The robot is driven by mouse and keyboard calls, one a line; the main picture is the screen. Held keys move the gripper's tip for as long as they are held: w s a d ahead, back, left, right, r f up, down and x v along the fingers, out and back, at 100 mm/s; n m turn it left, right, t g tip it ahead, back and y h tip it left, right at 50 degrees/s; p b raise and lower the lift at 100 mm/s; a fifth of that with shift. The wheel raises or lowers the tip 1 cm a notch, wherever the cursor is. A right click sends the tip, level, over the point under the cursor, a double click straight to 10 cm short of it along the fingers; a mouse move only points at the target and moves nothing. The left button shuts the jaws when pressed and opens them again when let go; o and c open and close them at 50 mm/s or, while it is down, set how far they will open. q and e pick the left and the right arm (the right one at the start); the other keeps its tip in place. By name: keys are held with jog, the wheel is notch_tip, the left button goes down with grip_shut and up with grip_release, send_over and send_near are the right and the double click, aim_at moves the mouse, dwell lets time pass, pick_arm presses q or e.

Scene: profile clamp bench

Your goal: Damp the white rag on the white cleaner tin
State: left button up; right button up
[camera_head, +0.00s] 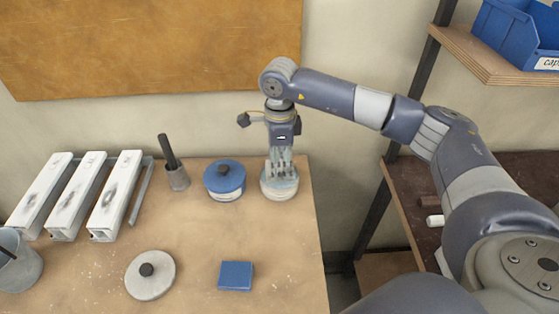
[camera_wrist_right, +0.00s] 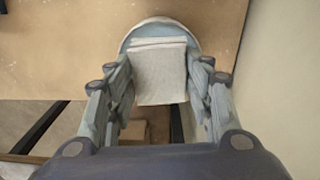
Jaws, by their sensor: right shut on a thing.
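The white cleaner tin (camera_head: 279,190) stands open near the back right corner of the bench. My right gripper (camera_head: 280,170) points straight down onto it, with its fingertips at the tin's mouth. In the right wrist view my gripper (camera_wrist_right: 160,90) is shut on the folded white rag (camera_wrist_right: 161,78), which lies between the two fingers. The pale rim of the tin (camera_wrist_right: 160,24) shows behind the rag. I cannot tell how far the rag reaches into the tin. My left gripper is out of view.
A blue tin (camera_head: 224,190) with a knobbed lid stands just left of the white tin. A whitish knobbed lid (camera_head: 150,284) and a folded blue cloth (camera_head: 236,275) lie in front. White profiles (camera_head: 115,195), a brush in a holder (camera_head: 175,175) and a grey bucket (camera_head: 18,265) are further left.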

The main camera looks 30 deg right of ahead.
jog(key=shift+f+b, duration=0.45)
jog(key=shift+f, duration=0.1)
dwell(0.7)
dwell(1.4)
jog(key=shift+r+p, duration=1.8)
jog(key=shift+r, duration=1.75)
